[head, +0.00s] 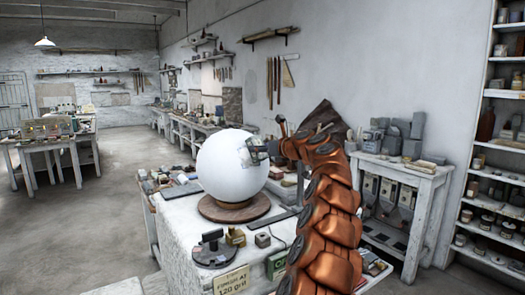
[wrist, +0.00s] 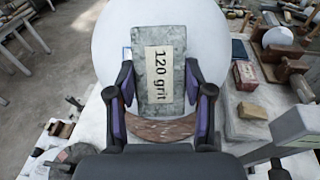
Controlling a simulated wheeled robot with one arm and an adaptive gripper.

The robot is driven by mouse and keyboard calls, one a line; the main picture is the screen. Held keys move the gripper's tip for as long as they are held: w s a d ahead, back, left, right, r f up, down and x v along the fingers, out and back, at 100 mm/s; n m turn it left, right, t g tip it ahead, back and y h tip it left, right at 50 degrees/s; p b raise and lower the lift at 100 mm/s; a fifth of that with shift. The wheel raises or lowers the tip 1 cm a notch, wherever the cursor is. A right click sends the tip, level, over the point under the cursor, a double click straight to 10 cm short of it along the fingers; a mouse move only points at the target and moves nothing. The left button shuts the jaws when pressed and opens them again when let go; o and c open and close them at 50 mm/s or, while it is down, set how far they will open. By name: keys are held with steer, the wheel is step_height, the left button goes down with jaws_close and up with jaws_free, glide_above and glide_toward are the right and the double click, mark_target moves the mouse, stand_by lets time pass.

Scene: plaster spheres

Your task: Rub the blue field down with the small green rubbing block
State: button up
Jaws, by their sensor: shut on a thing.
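A large white plaster sphere (head: 231,168) rests on a round wooden base (head: 233,209) on the work table. My gripper (head: 262,152) is at the sphere's right side. In the wrist view my gripper (wrist: 160,100) is shut on a mottled grey-green block (wrist: 178,52) with a tan label reading "120 grit". The block lies flat before the sphere (wrist: 115,35); I cannot tell whether it touches. A bit of blue outline (wrist: 127,53) shows left of the block on the sphere. The rest of the blue field is hidden behind the block.
A sign (head: 231,281) reading "FINISH AT 120 grit" is at the table's front. A dark round tool (head: 213,250), small blocks (head: 263,240) and a greenish block (head: 277,264) are near it. A red box (wrist: 249,73) and a tan block (wrist: 252,112) lie right of the sphere.

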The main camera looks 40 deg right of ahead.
steer(key=shift+w+f, duration=0.3)
steer(key=shift+w, duration=0.2)
stand_by(0.8)
steer(key=shift+s, duration=0.1)
